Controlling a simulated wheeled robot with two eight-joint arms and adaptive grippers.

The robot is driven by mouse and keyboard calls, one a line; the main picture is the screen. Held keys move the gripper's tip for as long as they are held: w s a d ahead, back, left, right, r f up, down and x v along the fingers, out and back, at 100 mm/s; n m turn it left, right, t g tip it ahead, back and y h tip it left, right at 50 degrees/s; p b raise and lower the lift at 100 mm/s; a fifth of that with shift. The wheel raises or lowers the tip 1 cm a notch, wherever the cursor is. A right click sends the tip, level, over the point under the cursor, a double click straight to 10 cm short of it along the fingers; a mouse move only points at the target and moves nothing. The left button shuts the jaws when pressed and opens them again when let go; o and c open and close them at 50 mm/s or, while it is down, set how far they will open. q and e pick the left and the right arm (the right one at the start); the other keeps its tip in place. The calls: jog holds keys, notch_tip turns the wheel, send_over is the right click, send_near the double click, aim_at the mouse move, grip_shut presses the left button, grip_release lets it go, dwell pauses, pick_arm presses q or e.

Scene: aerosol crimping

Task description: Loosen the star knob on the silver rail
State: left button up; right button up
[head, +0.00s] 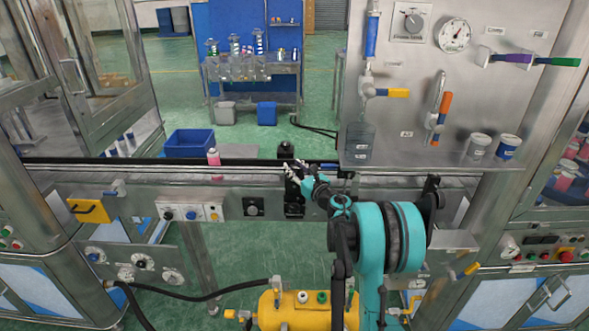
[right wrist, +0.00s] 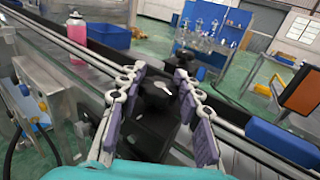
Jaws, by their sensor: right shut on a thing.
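The black star knob (right wrist: 157,93) sits on a dark bracket beside the silver rail (right wrist: 75,48) in the right wrist view. A pale mark shows on the knob's top. My right gripper (right wrist: 160,72) has its two padded fingers on either side of the knob and is shut on it. In the head view my right gripper (head: 293,169) reaches the rail (head: 120,169) near its middle, and it largely hides the knob there. My left gripper is not in view.
A pink bottle (head: 213,157) stands on the conveyor next to a blue bin (head: 190,143), left of the gripper. A steel panel (head: 470,90) with valves and a gauge rises at right. A yellow tank (head: 290,310) is below the rail.

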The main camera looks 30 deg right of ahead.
aim_at(294, 168)
jog(key=shift+n+g+y, duration=0.35)
jog(key=shift+n+y, duration=0.75)
jog(key=shift+y, duration=0.55)
jog(key=shift+n+g+y, duration=0.35)
jog(key=shift+n+y, duration=0.75)
jog(key=shift+y, duration=0.85)
jog(key=o, duration=1.2)
notch_tip(294, 168, up, 10)
jog(key=shift+r, duration=0.1)
jog(key=shift+a+f, duration=0.1)
jog(key=shift+f, duration=0.1)
